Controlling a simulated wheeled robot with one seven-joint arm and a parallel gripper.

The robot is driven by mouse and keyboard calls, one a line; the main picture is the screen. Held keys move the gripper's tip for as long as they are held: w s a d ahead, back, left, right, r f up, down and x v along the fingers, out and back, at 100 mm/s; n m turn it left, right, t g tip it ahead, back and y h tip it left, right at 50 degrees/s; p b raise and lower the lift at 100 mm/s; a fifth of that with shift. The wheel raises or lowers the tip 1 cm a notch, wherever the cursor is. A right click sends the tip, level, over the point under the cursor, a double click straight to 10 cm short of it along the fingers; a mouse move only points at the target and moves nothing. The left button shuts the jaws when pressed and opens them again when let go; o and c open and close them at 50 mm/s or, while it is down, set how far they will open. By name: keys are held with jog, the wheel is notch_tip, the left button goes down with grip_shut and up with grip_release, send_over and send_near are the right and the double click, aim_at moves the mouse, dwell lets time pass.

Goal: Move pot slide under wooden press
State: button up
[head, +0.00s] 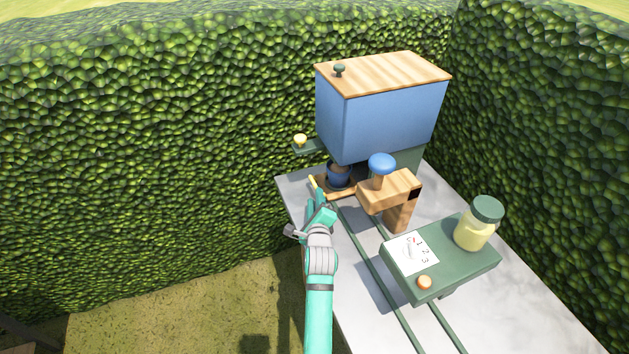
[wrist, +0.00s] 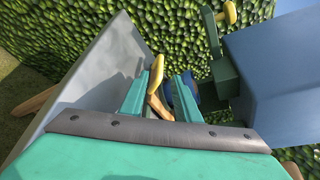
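The pot slide (head: 346,192) is a wooden tray on the green rails, with a dark blue pot (head: 338,176) standing on it below the blue box. Its yellow handle (head: 314,183) points out to the left; it also shows in the wrist view (wrist: 156,72). The wooden press (head: 402,213), with a blue knob (head: 381,163) on top, stands nearer along the rails; the pot is not under it. My gripper (head: 320,194) is at the handle. In the wrist view its fingers (wrist: 163,88) are apart, with the handle between or just beyond them; contact is unclear.
The blue box (head: 385,115) with a wooden lid overhangs the slide. A yellow-knobbed lever (head: 300,140) sticks out to its left. A green stand (head: 465,262) with a jar (head: 476,227) is at the right. The rails (head: 365,252) run clear toward the front. Hedges enclose the back.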

aim_at(314, 183)
jog(key=x, duration=0.9)
jog(key=shift+a, duration=0.2)
jog(key=shift+w+d+f, duration=0.1)
jog(key=shift+w+d, duration=0.1)
jog(key=shift+d, duration=0.1)
jog(key=shift+a, duration=0.1)
grip_shut()
